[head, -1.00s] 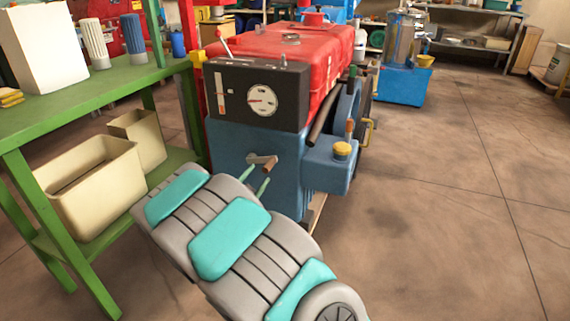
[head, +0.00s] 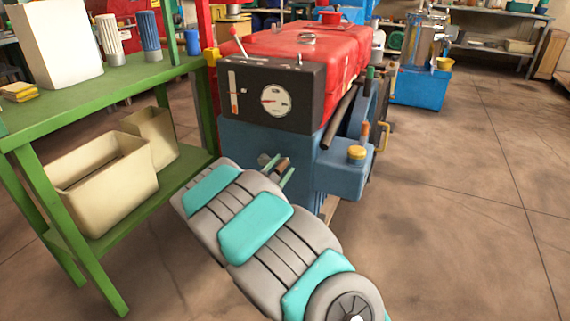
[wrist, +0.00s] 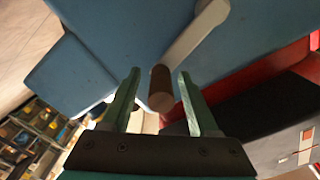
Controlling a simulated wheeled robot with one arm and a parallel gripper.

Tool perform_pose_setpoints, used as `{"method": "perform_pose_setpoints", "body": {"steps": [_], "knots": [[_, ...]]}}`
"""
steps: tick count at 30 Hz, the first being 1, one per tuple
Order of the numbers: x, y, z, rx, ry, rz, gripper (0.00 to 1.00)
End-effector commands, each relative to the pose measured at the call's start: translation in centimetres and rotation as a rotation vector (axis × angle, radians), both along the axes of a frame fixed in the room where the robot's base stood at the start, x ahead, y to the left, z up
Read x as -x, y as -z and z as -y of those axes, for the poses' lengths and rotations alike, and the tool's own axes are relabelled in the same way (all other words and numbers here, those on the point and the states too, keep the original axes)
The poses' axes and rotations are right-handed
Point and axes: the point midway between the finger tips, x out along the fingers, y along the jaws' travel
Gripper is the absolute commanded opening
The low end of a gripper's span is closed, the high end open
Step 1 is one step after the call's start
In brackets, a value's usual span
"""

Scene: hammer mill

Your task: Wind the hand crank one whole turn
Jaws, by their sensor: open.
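The hand crank sits on the front of the blue machine body (head: 235,140), below the gauge panel. It has a pale metal arm (wrist: 195,38) and a brown cylindrical handle (wrist: 161,85). In the head view the handle (head: 283,163) is partly hidden by my gripper. My gripper (head: 286,174) is open, its two green fingers at the crank. In the wrist view my gripper (wrist: 158,76) has one finger on each side of the handle. The handle's end points toward the palm. Gaps show beside it, and the fingers are not closed on it.
A green shelf table (head: 100,85) with cream bins (head: 105,190) stands close on the left. A blue box with a yellow cap (head: 345,172) juts out right of the crank. The floor (head: 450,220) on the right is clear.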

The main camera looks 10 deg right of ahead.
Motion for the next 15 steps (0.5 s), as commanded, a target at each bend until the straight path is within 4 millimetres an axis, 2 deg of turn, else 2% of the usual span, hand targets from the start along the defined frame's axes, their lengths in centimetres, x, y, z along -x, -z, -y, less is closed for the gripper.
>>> {"method": "perform_pose_setpoints", "body": {"steps": [6, 15], "knots": [[-1.6, -0.1, 1.2, -0.002, 0.001, 0.002, 0.61], [-2.0, -0.1, 1.4, -0.002, -0.001, 0.001, 0.61]]}}
